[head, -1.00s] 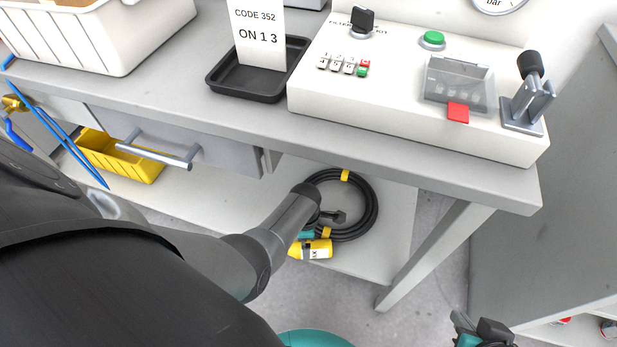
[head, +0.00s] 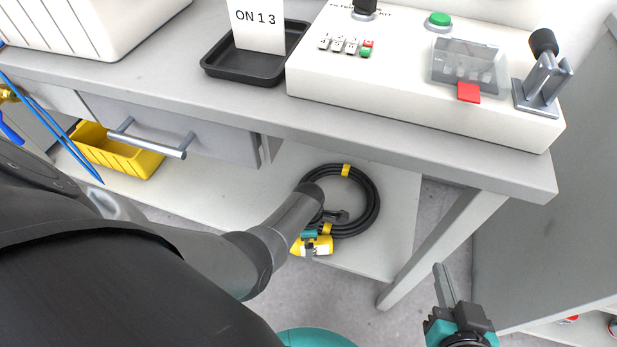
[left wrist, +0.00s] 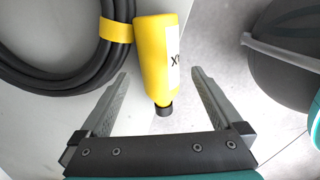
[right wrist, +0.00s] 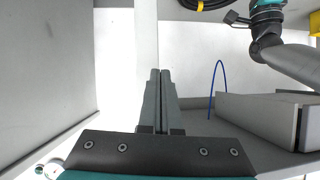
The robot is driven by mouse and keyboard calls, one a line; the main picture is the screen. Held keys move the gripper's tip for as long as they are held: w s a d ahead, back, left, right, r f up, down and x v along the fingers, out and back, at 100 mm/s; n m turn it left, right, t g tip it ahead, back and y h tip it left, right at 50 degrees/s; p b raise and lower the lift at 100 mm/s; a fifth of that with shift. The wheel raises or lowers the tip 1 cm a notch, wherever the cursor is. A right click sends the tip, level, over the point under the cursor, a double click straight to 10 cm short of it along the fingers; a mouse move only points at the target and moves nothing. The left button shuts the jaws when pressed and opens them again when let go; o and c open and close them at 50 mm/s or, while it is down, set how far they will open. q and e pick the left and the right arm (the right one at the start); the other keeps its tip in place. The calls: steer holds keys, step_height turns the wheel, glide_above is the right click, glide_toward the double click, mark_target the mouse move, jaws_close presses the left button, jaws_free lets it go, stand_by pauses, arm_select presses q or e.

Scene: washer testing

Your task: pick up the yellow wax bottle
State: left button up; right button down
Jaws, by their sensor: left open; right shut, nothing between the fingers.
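The yellow wax bottle (head: 323,245) is at the front edge of the lower shelf, partly hidden by my left gripper (head: 309,246). In the left wrist view the bottle (left wrist: 156,55) has a white label and a black cap pointing towards the gripper. My left gripper (left wrist: 159,75) is open, with one finger on each side of the bottle's cap end and gaps visible on both sides. My right gripper (head: 441,268) is shut and empty, in front of the bench at the lower right. It also shows shut in the right wrist view (right wrist: 160,74).
A coiled black cable (head: 374,205) with yellow bands lies on the lower shelf (head: 392,225) beside the bottle. The bench top (head: 230,112) overhangs it, and a bench leg (head: 425,250) stands to the right. A yellow bin (head: 135,160) is at left.

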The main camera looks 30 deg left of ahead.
arm_select(q)
steer(key=shift+f+b, duration=0.55)
steer(key=shift+f, duration=0.15)
steer(key=shift+f+b, duration=0.4)
steer(key=shift+f, duration=0.15)
arm_select(e)
steer(key=shift+s+a+r+m+t+y, duration=0.2)
steer(key=shift+a+r+t+y, duration=0.25)
steer(key=shift+a+r+t, duration=0.45)
steer(key=shift+s+a+r+m+t+y, duration=0.15)
steer(key=shift+a+r+t+y, duration=0.3)
steer(key=shift+t, duration=0.75)
arm_select(q)
steer(key=shift+c, duration=0.2)
arm_select(e)
steer(key=shift+a+f, duration=0.1)
arm_select(q)
jaws_close()
